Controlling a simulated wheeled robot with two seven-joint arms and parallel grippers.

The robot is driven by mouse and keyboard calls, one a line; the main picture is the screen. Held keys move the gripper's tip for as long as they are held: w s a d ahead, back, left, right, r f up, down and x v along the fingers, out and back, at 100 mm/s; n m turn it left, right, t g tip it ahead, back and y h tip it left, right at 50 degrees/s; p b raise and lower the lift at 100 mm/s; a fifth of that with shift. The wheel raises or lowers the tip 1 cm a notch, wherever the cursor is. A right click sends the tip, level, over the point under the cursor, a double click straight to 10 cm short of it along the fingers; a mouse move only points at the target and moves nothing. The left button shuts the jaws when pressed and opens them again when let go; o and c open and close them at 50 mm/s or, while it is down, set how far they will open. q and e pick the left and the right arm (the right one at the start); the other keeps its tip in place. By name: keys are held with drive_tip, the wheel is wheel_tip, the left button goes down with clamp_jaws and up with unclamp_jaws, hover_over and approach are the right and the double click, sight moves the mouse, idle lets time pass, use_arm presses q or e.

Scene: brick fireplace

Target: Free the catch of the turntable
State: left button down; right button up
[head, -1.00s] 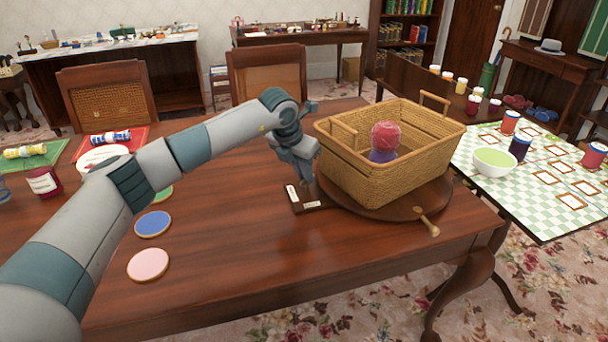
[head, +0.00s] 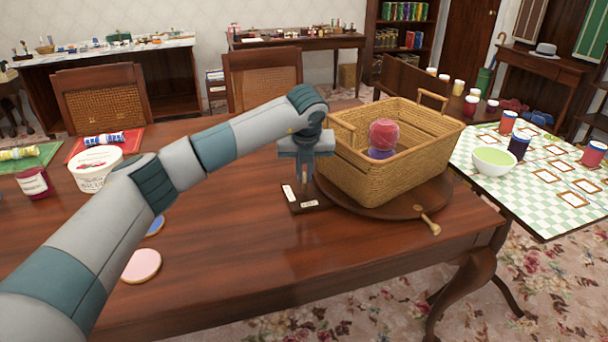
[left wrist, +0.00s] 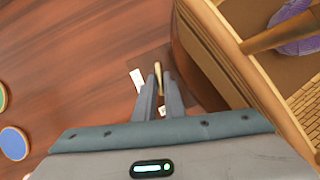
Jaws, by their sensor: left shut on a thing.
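The turntable (head: 388,209) is a round dark wooden disc on the table, and a wicker basket (head: 400,180) stands on it. A small dark plate (head: 310,209) with two white labels lies at its left edge. My left gripper (head: 304,184) points down over this plate. In the left wrist view my left gripper (left wrist: 160,88) is shut on the catch (left wrist: 158,72), a slim brass-coloured lever between the fingertips. The fingers hide much of it, and the head view does not show it clearly. My right gripper is in neither view.
A red and a purple ball of yarn (head: 385,136) sit in the basket. A brass-ended handle (head: 428,220) sticks out at the turntable's front right. A pink disc (head: 141,266) and a white tub (head: 95,168) are on the left. The table's front middle is clear.

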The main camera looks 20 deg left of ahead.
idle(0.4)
use_arm(q)
drive_tip(key=c, duration=1.8)
unclamp_jaws()
drive_tip(key=shift+c, duration=0.2)
drive_tip(key=shift+r, duration=0.15)
drive_tip(key=v, duration=1.7)
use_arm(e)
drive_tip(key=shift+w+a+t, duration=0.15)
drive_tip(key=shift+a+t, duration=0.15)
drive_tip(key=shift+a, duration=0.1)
use_arm(q)
drive_tip(key=shift+d+r, duration=0.1)
drive_tip(key=shift+d, duration=0.05)
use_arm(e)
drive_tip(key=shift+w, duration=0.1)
